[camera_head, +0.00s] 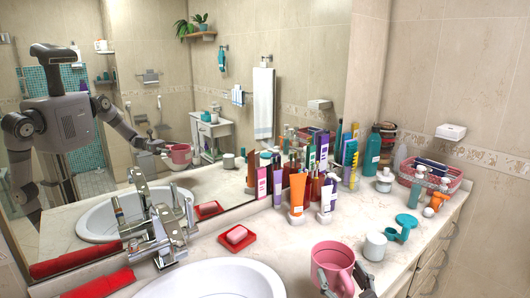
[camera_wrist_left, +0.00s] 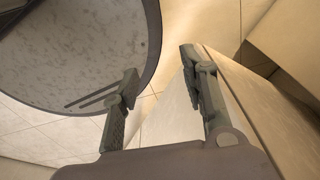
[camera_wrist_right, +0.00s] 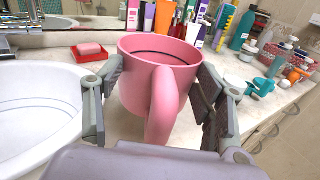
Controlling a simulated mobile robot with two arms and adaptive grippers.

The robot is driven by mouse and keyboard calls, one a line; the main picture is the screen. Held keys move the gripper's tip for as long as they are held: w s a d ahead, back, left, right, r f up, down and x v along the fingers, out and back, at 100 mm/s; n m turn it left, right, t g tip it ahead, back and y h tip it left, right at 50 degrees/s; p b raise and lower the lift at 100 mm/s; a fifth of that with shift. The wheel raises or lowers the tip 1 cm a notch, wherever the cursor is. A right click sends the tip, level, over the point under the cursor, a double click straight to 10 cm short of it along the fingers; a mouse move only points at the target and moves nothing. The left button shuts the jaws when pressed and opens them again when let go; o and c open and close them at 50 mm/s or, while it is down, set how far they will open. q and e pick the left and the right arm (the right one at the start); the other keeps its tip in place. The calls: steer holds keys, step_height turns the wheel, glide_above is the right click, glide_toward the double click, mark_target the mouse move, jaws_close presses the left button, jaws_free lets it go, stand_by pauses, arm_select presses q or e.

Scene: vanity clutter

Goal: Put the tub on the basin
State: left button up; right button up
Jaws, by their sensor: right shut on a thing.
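The pink tub (camera_head: 331,262), a mug-like vessel with a handle, is upright at the front of the counter, to the right of the basin. My right gripper (camera_head: 345,284) is shut on it, one finger on each side, as the right wrist view (camera_wrist_right: 160,88) shows. The tub's handle faces that wrist camera; its underside is hidden. The white basin (camera_head: 205,283) is set into the counter and looks empty. It also shows at the left of the right wrist view (camera_wrist_right: 35,110). My left gripper (camera_wrist_left: 162,90) is open and empty, outside the head view.
A chrome faucet (camera_head: 165,235) stands behind the basin. A red soap dish (camera_head: 236,238) with pink soap lies behind the basin's rim. A white jar (camera_head: 375,246) is close to the tub's right. Several bottles and tubes (camera_head: 297,192) crowd the back by the mirror.

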steer(key=s+d+f+m+h, duration=0.1)
steer(key=s+f, duration=0.1)
steer(key=s, duration=0.7)
steer(key=s+d+f+h, duration=0.1)
steer(key=s+f, duration=0.1)
steer(key=s, duration=0.7)
steer(key=shift+f+m, duration=0.35)
steer(key=shift+m, duration=0.05)
steer(key=shift+a, duration=0.1)
